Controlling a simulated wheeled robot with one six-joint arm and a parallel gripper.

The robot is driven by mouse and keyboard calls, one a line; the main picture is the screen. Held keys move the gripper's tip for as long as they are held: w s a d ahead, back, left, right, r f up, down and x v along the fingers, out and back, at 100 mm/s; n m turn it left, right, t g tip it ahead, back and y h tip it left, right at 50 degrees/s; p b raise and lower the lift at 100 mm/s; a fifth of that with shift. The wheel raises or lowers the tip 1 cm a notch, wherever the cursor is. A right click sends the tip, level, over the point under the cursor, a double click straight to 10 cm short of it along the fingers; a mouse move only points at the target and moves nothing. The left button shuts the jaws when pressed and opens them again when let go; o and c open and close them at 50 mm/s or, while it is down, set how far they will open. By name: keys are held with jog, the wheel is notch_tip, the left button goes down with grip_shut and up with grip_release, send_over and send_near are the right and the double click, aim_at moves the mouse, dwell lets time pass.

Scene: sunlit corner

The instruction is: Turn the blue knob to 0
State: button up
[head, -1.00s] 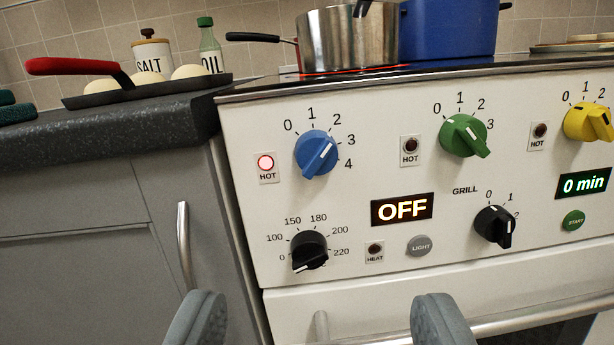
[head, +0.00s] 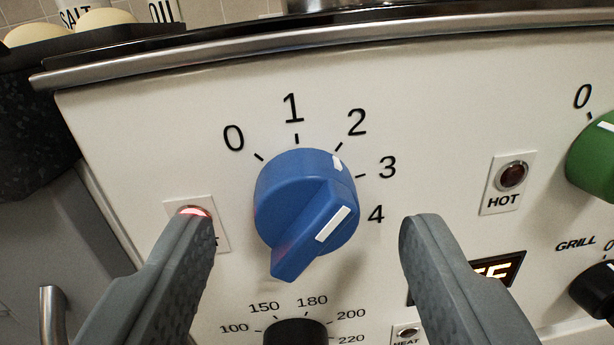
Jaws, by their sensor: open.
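The blue knob (head: 305,190) is on the white stove front in the middle of the view. The white mark on its edge points up and right, close to the 2 and on the side toward the 3. Its raised grip slants from lower left to upper right. The 0 label (head: 233,138) is up and left of the knob. My gripper (head: 308,222) is open, with one finger on each side of the knob. Gaps show between the fingers and the knob; the remaining depth is hard to tell.
A lit red HOT lamp (head: 194,211) is partly hidden by my left finger. A dark HOT lamp (head: 513,175) and a green knob (head: 596,160) are to the right. A black knob (head: 295,332) sits just below. The stove top's edge (head: 250,47) runs above.

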jog(key=shift+w, duration=0.65)
jog(key=shift+c, duration=0.5)
jog(key=c, duration=0.9)
